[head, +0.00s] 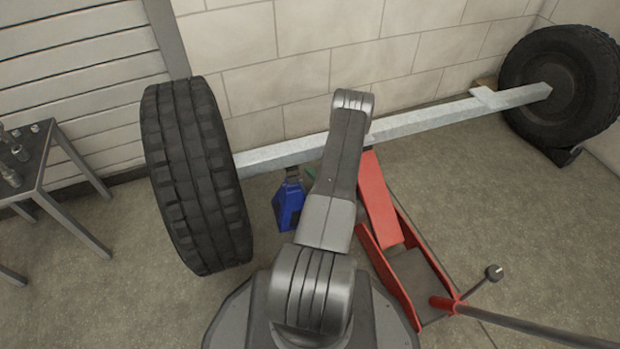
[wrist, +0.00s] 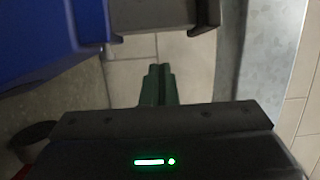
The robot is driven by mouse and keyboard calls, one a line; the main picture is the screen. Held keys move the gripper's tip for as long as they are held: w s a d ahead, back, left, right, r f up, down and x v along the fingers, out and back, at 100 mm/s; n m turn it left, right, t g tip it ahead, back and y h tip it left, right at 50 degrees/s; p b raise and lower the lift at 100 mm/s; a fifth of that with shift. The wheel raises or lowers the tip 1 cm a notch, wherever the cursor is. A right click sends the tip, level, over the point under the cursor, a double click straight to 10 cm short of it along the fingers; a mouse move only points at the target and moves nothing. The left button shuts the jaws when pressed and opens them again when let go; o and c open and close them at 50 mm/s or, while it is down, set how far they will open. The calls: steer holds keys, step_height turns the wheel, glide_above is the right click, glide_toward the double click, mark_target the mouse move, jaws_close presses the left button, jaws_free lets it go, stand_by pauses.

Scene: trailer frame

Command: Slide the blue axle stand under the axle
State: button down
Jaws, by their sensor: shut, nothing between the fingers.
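The blue axle stand (head: 288,207) stands on the floor right of the left tyre, its dark post at the near edge of the pale grey axle (head: 430,120). The head view does not settle whether its top is under the axle. In the wrist view the stand's blue body (wrist: 50,35) fills the top left, its dark head points right, and the axle (wrist: 275,60) runs down the right side with a narrow gap showing between. My gripper (wrist: 158,68) is shut and empty, its green fingers below the stand's head in the picture. My arm mostly hides the gripper in the head view.
A red floor jack (head: 385,220) stands right of my arm beneath the axle, its long handle reaching lower right. Tyres sit at the axle's left (head: 195,175) and right (head: 560,85) ends. A metal table (head: 35,160) is far left; a block wall stands behind.

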steer(key=p+v, duration=0.2)
steer(key=v, duration=0.7)
steer(key=shift+s, duration=0.35)
